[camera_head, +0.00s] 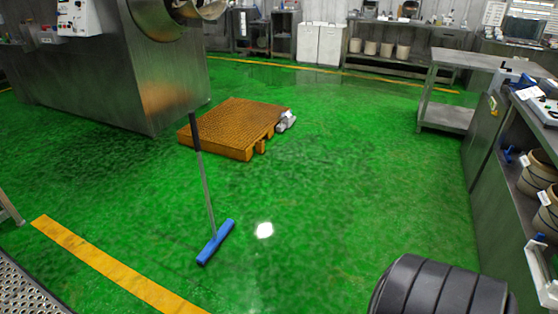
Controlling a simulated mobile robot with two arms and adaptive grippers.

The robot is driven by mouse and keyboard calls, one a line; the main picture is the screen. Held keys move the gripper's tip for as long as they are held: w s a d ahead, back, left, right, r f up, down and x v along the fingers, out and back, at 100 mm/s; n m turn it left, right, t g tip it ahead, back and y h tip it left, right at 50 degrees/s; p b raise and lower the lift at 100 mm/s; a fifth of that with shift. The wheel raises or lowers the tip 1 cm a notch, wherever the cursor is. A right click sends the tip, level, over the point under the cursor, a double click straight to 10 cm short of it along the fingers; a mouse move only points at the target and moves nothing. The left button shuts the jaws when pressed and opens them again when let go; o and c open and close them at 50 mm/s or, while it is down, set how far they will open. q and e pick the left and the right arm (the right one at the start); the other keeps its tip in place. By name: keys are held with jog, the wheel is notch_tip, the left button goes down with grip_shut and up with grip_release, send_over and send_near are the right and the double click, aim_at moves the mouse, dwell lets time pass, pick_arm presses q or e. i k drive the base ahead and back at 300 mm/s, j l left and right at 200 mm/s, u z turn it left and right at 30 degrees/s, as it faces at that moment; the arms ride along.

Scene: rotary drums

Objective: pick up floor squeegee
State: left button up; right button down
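The floor squeegee stands nearly upright on the green floor, left of centre in the head view. Its blue head (216,243) rests on the floor, and its grey pole (207,188) rises with a slight lean to the left. The dark grip (195,131) at the top overlaps the edge of the steel machine and the pallet behind it in the picture. Nothing is seen holding the squeegee. Neither of my grippers is in view.
A brown pallet (230,122) lies behind the squeegee, beside a large steel machine (110,75). Steel benches stand along the right, with a low-shelved table (447,117). A yellow floor line (110,265) crosses the lower left. The middle floor is clear.

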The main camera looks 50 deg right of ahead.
aim_at(205, 256)
jog(key=l+z, duration=0.1)
jog(key=z, duration=1.35)
jog(key=i+j+z, duration=0.4)
jog(key=j, duration=0.2)
jog(key=j+z, duration=0.2)
jog(key=i+j+z, duration=0.2)
jog(key=j, duration=0.3)
